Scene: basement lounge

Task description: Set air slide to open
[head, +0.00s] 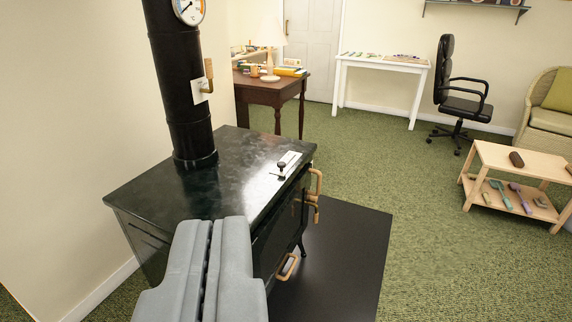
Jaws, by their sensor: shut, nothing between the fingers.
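A black stove (215,185) stands against the left wall with a black flue pipe rising from it. A small black knob (282,167) sits near the front right edge of the stove top, beside a white label plate (290,159). It looks like the air slide; the label is too small to read. My gripper (211,224) is at the bottom of the picture, over the near end of the stove. Its two grey fingers are together and hold nothing. It is apart from the knob, which lies beyond it to the right.
A wooden-handled lever (208,76) with a plate and a dial gauge (188,10) are on the pipe. Wooden handles (316,182) project from the stove front. A dark floor mat (340,255) lies before it. Open green carpet (430,220) stretches right, toward a low wooden table (510,160).

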